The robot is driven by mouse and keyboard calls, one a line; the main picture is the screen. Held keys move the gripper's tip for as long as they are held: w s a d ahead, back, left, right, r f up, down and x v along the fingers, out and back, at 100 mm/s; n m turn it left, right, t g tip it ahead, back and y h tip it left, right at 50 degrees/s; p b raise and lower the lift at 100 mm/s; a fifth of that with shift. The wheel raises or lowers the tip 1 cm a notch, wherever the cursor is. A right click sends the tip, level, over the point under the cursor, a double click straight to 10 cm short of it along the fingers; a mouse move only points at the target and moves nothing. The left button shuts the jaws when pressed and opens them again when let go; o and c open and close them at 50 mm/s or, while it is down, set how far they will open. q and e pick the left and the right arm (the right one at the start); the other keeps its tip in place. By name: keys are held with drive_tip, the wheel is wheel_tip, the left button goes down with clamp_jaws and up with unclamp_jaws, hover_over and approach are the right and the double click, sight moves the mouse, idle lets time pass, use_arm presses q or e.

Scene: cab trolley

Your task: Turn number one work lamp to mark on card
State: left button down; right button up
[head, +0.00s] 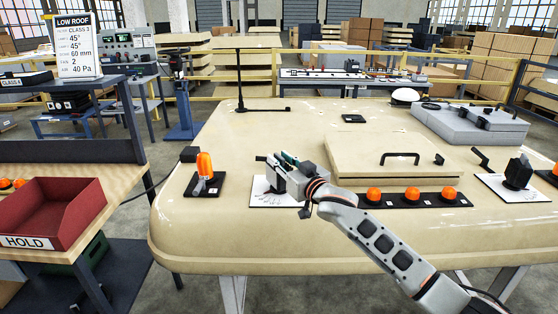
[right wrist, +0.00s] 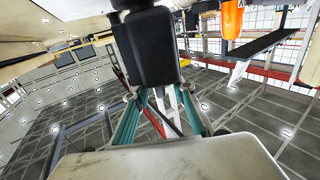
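My right gripper (head: 277,165) is over the white marked plate (head: 262,198) at the roof's front left. It largely hides the lamp there in the head view. In the right wrist view a black block, seemingly that work lamp (right wrist: 150,50), stands just at or between the fingertips of my right gripper (right wrist: 160,90). Contact is unclear. A second black work lamp (head: 517,172) stands on another marked plate (head: 500,185) at the right. A card (head: 78,45) at the upper left reads LOW ROOF, CLASS 3, 45°, 45°, 60 mm, 2, 40 Pa. My left gripper is out of view.
An orange beacon (head: 204,164) stands close left of the plate. Several orange lamps (head: 412,195) sit on a black strip right of my gripper, before a hatch (head: 390,158) with a handle. A red HOLD bin (head: 52,215) is on the left bench.

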drive_tip(key=shift+w+a, duration=0.2)
drive_tip(key=shift+w, duration=0.15)
clamp_jaws()
